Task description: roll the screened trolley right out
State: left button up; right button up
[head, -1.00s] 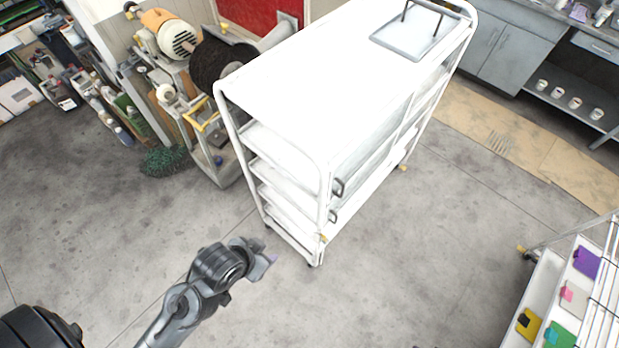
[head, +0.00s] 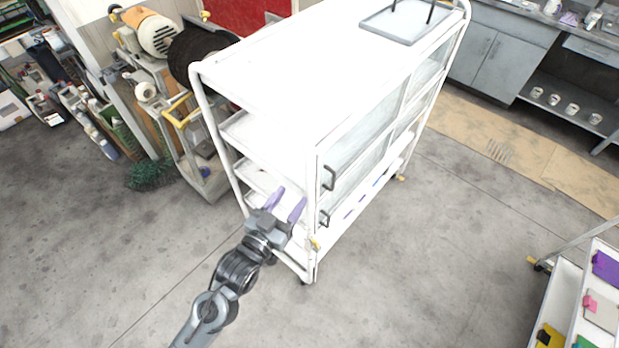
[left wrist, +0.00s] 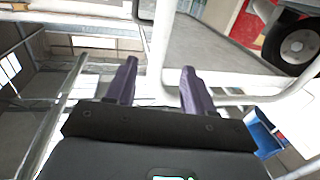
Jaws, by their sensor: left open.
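The screened trolley is a tall white trolley (head: 290,65) with a tubular frame, open shelves at its near end and mesh-like panels with dark handles (head: 328,178) on its right side. It stands upright on casters on the concrete floor. My left gripper (head: 287,203) is at the lower near end of the trolley, in front of its shelves. Its purple fingers are apart. In the left wrist view the open fingers (left wrist: 160,85) point toward a white frame tube (left wrist: 160,45) that shows between them. I cannot tell whether they touch it. My right gripper is not in view.
A buffing machine with a dark brush (head: 200,50) stands close to the trolley's left. A green bristly heap (head: 150,172) lies on the floor there. Another white cart (head: 560,290) with coloured items is at the lower right.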

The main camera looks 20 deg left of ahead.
aim_at(308, 175)
pick_arm(q)
jog(key=w, duration=0.3)
jog(key=w+d+p, duration=0.1)
jog(key=w, duration=0.6)
jog(key=shift+w+d, duration=0.15)
jog(key=shift+d, duration=0.1)
grip_shut()
